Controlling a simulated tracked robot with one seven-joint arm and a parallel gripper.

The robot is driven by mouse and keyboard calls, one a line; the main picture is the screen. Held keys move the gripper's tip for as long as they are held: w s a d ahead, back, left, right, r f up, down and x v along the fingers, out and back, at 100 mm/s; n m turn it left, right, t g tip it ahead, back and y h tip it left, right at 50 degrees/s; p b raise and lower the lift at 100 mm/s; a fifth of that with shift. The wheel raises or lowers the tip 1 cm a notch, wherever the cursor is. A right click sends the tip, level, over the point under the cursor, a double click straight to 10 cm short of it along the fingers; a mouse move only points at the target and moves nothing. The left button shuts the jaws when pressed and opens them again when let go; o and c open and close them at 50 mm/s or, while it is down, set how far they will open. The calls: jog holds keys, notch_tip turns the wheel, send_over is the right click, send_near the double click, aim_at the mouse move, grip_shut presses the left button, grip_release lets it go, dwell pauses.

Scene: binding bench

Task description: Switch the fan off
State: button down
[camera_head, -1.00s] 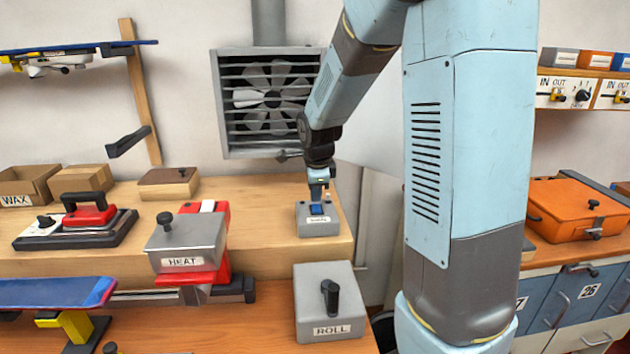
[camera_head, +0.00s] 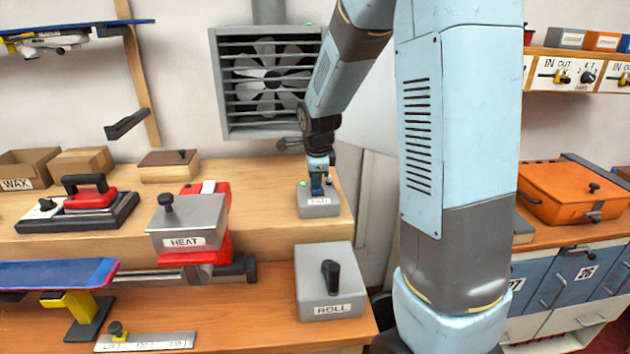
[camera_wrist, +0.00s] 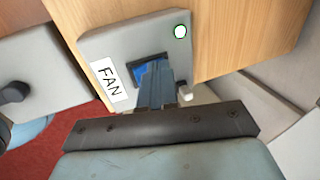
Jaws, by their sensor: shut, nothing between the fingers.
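The fan (camera_head: 268,78) sits behind slats in a grey wall housing. Its switch box (camera_head: 318,208) is a grey box at the front right of the raised wooden shelf.
A grey ROLL box (camera_head: 325,285) with a black lever stands on the lower bench in front. A HEAT box (camera_head: 187,225) and a red-and-black iron (camera_head: 85,203) are to the left. An orange case (camera_head: 568,190) lies at the right.

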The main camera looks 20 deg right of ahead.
jog(key=shift+s, duration=0.15)
jog(key=shift+s+a, duration=0.1)
jog(key=shift+s, duration=0.6)
jog(key=shift+r, duration=0.1)
jog(key=shift+s+r, duration=0.1)
jog(key=shift+r, duration=0.2)
jog(key=s+v, duration=0.1)
jog(key=v, duration=1.2)
jog(key=shift+s+a+f, duration=0.2)
jog(key=shift+s+f, duration=0.1)
jog(key=shift+s, duration=0.1)
jog(key=s+r+n+t, duration=0.1)
jog(key=s+r+n, duration=0.1)
jog(key=s+n, duration=0.8)
jog(key=s+d+r+n+t, duration=0.1)
jog(key=s+r+n, duration=0.1)
jog(key=s+n, duration=0.8)
jog(key=shift+s+d+r+y, duration=0.2)
jog(key=shift+s+r+y, duration=0.1)
jog(key=shift+s, duration=0.7)
